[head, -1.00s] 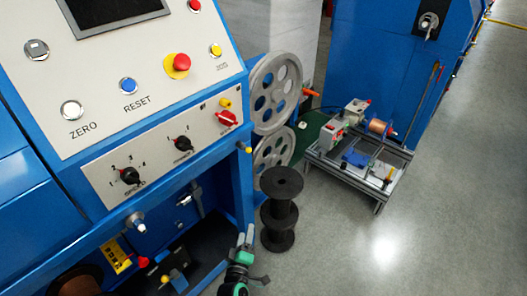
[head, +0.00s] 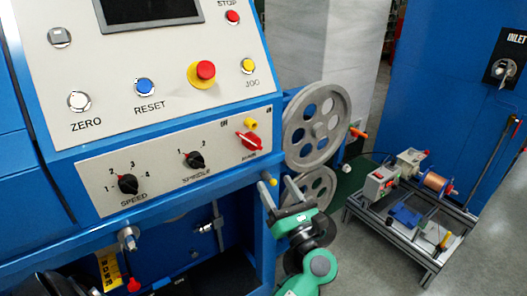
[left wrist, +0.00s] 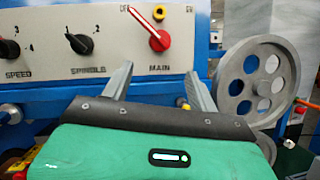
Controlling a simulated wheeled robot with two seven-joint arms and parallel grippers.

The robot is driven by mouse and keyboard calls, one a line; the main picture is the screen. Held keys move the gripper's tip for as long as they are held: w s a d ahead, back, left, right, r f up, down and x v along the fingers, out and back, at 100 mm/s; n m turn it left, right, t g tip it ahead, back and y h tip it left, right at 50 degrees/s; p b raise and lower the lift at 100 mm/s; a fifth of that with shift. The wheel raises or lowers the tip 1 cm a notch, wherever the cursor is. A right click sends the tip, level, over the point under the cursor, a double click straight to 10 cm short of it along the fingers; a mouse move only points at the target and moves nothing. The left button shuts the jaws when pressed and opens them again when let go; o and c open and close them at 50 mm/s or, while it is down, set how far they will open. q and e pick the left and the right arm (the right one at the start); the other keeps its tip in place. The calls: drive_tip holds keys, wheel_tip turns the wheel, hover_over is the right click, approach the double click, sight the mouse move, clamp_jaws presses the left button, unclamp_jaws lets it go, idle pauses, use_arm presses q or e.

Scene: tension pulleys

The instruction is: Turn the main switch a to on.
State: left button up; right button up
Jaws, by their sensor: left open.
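The main switch is a red rotary knob (head: 249,141) at the right end of the lower panel strip. It also shows in the left wrist view as a red knob with a pale-edged pointer (left wrist: 153,34), above the word MAIN. Its pointer tilts up and left towards the OFF mark, with the ON mark to the right. My left gripper (head: 281,192) is open and empty, below and a little right of the switch, apart from it. In the left wrist view its two fingers (left wrist: 159,84) point up towards the panel, below the switch. My right gripper is not in view.
The spindle knob (head: 194,161) and speed knob (head: 128,184) sit left of the switch. A red emergency button (head: 205,70) is above. A small winding rig (head: 410,205) is on the floor farther right.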

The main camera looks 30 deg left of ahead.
sight(256, 148)
use_arm(q)
drive_tip(key=shift+p+x, duration=0.7)
drive_tip(key=shift+x, duration=5.5)
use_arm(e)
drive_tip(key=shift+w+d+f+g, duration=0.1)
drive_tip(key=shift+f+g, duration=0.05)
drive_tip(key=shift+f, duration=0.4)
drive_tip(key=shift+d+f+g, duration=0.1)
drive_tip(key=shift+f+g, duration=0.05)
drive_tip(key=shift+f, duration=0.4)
use_arm(q)
drive_tip(key=c, duration=1.3)
clamp_jaws()
